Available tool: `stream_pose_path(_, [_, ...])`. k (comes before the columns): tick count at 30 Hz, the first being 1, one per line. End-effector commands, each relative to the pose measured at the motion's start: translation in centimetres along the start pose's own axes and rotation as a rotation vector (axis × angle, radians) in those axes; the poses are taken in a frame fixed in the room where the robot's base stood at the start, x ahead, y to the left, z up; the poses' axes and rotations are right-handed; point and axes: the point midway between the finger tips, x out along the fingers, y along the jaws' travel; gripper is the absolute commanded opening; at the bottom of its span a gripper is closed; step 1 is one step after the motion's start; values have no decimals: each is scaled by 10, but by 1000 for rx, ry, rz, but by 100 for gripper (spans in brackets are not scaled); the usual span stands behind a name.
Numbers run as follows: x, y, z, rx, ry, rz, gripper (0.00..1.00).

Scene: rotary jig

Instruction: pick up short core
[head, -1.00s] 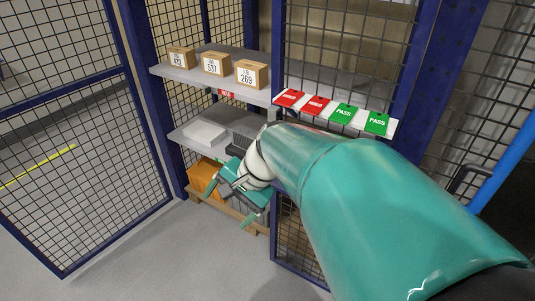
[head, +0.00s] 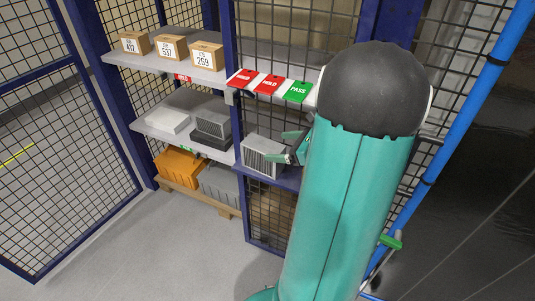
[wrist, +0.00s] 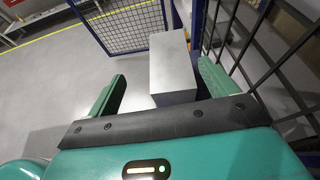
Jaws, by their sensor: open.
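A grey box-shaped core (head: 262,157) with a finned front face sits on the blue ledge by the mesh panel. I see no label that tells whether it is the short core. My gripper (head: 287,147) is open at its right side in the head view. In the wrist view the core's plain grey faces (wrist: 174,65) show ahead, between the two green fingers of my gripper (wrist: 162,74). The fingers look apart from it, though the exact gap is hard to judge. Another finned grey block (head: 212,122) lies on the middle shelf, on a dark base.
Numbered cardboard boxes (head: 172,48) stand on the top shelf. Red and green tags (head: 268,85) line the strip above the ledge. A white box (head: 167,120) and an orange crate (head: 180,167) are at left. Wire mesh (wrist: 255,60) rises close to the right finger.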

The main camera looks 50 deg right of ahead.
Motion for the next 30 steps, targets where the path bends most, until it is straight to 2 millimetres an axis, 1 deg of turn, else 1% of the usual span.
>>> stream_pose_path(1, [-2,-4,-4,19,-6,-13,85])
stream_pose_path(4, [-4,-6,-6,38,-13,-28,85])
stream_pose_path(6, [-2,-6,-6,43,-15,-32,85])
stream_pose_path(17, [41,-1,-3,40,-14,-25,85])
stream_pose_path(22, [68,-1,-3,39,-14,-23,85])
stream_pose_path(25, [76,-3,-3,39,-14,-26,85])
stream_pose_path(30, [75,-4,-4,38,-14,-27,85])
